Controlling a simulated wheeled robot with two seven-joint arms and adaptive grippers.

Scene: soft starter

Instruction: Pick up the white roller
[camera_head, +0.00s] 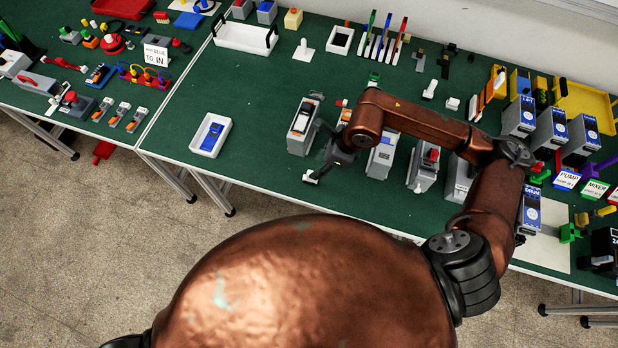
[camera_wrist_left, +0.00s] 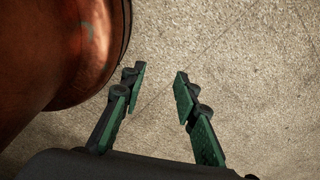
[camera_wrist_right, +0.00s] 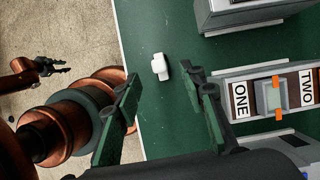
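A small white piece (camera_wrist_right: 160,67), which looks like the white roller, lies on the green table top. It also shows in the head view (camera_head: 310,178), near the table's front edge. My right gripper (camera_head: 325,164) is just above and beside it. In the right wrist view my right gripper (camera_wrist_right: 160,88) is open, and the white piece shows between and just beyond its fingertips, with nothing held. My left gripper (camera_wrist_left: 158,75) is open and empty over the bare floor, away from the table. It also shows at the left of the right wrist view (camera_wrist_right: 45,67).
A grey box with ONE and TWO labels (camera_wrist_right: 268,97) stands right of my right gripper. Another grey device (camera_head: 305,118) stands behind the white piece. A white tray with a blue part (camera_head: 211,134) is to the left, with clear green table (camera_head: 255,150) between.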

